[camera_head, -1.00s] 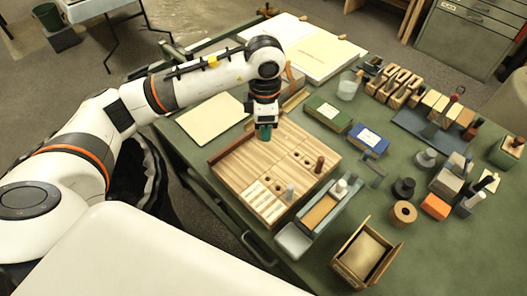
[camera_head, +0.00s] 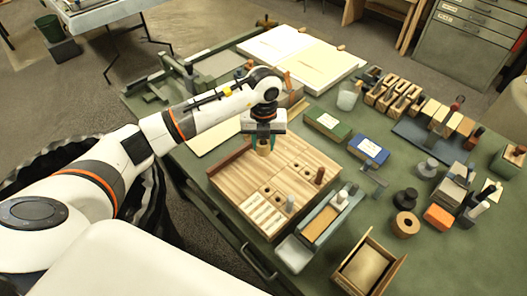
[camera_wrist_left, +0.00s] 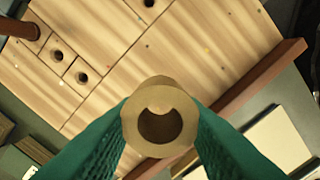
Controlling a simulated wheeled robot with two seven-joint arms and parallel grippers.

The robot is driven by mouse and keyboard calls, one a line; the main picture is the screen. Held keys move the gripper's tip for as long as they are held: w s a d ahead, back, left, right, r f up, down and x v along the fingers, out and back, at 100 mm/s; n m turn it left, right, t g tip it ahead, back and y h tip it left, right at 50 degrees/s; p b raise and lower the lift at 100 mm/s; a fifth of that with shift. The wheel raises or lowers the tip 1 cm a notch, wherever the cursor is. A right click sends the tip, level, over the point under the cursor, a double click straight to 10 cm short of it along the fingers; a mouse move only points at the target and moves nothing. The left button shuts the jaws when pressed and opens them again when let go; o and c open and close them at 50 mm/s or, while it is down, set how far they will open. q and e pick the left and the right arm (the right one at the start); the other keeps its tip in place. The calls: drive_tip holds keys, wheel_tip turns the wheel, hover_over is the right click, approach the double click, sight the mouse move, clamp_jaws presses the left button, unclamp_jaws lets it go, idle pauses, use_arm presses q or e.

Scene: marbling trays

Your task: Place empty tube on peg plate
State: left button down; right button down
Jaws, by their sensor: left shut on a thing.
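My left gripper (camera_head: 264,141) is shut on a tan cardboard tube (camera_head: 263,150), above the far-left part of the pale wooden board (camera_head: 300,158). In the left wrist view its teal fingers (camera_wrist_left: 160,125) hold the tube (camera_wrist_left: 160,82) from both sides. I look into the tube's open end, with the board (camera_wrist_left: 190,40) behind it. The board has round holes (camera_wrist_left: 82,77), a brown upright peg (camera_head: 319,175), also in the wrist view (camera_wrist_left: 18,28), and a grey peg (camera_head: 290,203). Whether the tube touches the board is unclear. My right gripper is not in view.
A reddish-brown strip (camera_head: 229,158) edges the board's left side. A green box (camera_head: 328,122) and a blue box (camera_head: 368,150) lie beyond it. A narrow tray (camera_head: 328,216) lies close on the right.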

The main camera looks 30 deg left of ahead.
sight(263, 160)
use_arm(q)
wheel_tip(263, 160, down, 4)
drive_tip(key=shift+f+p, duration=0.2)
drive_tip(key=shift+p, duration=0.15)
drive_tip(key=shift+f, duration=0.25)
drive_tip(key=c, duration=0.9)
unclamp_jaws()
drive_tip(key=shift+c, duration=0.2)
drive_tip(key=shift+r, duration=0.1)
